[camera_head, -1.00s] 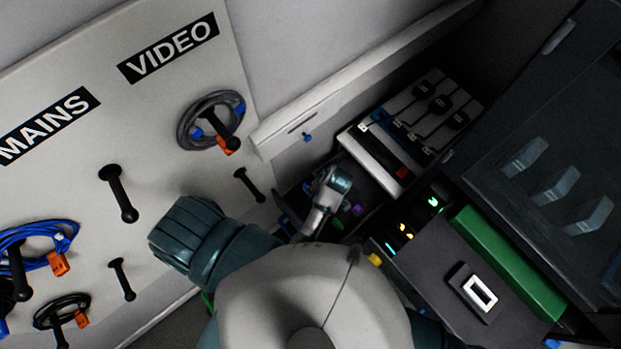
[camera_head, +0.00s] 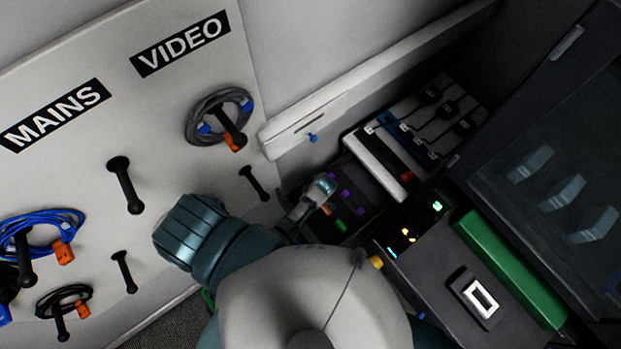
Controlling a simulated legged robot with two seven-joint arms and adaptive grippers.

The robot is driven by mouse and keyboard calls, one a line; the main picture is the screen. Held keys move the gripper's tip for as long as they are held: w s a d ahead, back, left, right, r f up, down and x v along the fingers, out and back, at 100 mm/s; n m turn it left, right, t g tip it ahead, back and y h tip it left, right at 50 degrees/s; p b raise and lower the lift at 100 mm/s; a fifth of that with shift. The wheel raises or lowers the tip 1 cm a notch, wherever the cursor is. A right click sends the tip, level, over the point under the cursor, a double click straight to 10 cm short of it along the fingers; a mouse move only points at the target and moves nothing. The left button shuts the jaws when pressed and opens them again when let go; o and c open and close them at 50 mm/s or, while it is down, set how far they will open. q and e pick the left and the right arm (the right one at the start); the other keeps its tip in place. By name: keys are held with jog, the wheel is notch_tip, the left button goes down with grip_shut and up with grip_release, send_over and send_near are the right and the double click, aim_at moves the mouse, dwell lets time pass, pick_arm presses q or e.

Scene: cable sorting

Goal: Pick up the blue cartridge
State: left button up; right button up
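A dark open tray or drawer (camera_head: 362,222) holds several small coloured pieces, among them purple, green and orange ones. I cannot clearly pick out a blue cartridge there; my arm covers part of the tray's near left side. A small grey and teal gripper end (camera_head: 319,188), which looks like my left one, is over the tray's left part. Its fingers are too small and dark to show whether they are open or shut, or whether they hold anything. My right gripper is not in view.
A white panel with faders (camera_head: 412,130) stands behind the tray. A dark console with a green bar (camera_head: 512,268) is at right. The cable board (camera_head: 90,165) with pegs and hanging cables is at left, close to my arm.

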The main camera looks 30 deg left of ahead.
pick_arm(q)
jog(key=shift+d+f, duration=0.1)
jog(key=shift+c, duration=0.3)
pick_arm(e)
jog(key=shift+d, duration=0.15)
pick_arm(q)
grip_shut()
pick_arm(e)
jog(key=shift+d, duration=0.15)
pick_arm(q)
notch_tip(320, 180, up, 10)
jog(key=shift+f+p, duration=0.25)
jog(key=shift+p, duration=0.15)
jog(key=shift+r+p, duration=0.4)
jog(key=shift+r, duration=0.25)
jog(key=shift+r+p, duration=1.3)
jog(key=shift+r, duration=0.1)
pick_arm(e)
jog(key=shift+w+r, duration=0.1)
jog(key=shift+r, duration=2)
